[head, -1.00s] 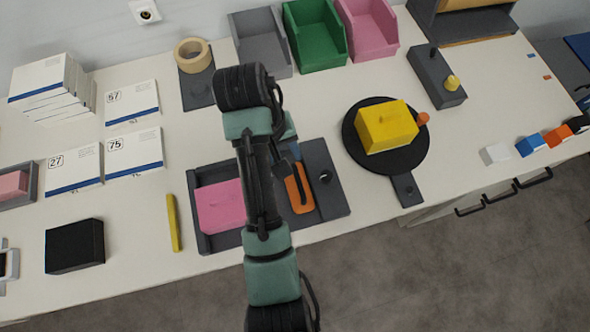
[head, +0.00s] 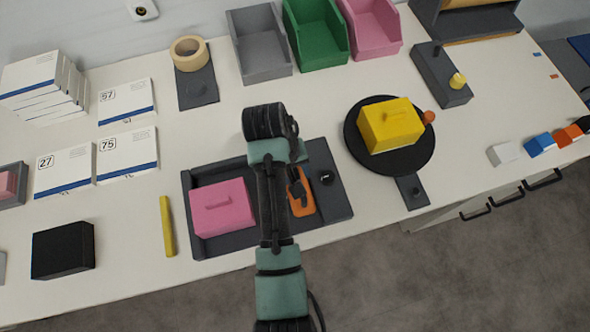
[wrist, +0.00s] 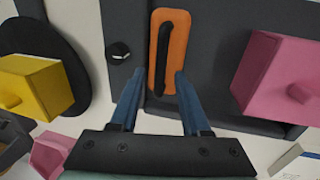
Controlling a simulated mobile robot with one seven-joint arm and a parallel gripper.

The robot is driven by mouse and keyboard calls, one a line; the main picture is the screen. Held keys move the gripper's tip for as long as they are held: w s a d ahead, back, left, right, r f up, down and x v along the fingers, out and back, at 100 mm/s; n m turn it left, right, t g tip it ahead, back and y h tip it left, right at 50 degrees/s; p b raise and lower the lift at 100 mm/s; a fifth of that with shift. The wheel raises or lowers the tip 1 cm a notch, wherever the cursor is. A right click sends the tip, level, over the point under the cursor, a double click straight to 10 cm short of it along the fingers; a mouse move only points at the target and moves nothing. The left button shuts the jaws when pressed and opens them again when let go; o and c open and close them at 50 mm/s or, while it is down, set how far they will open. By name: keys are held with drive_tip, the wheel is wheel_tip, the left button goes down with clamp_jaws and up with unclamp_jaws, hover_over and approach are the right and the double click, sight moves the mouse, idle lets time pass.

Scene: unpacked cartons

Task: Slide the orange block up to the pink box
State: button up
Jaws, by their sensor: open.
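The orange block (head: 308,207) lies in the right part of a dark grey tray (head: 236,243) and has a long black handle on top. It also shows in the wrist view (wrist: 181,40). The pink box (head: 225,212) stands at the left in the same tray, with a gap between them; in the wrist view it is at the right (wrist: 285,75). My arm hides part of the block in the head view.
A black knob (head: 326,178) stands on the tray's right plate. A yellow box (head: 389,128) sits on a black turntable (head: 425,155) to the right. A yellow stick (head: 167,226) and a black box (head: 63,250) lie to the left. Bins stand behind.

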clamp_jaws()
drive_tip(key=shift+r, duration=0.1)
idle(1.2)
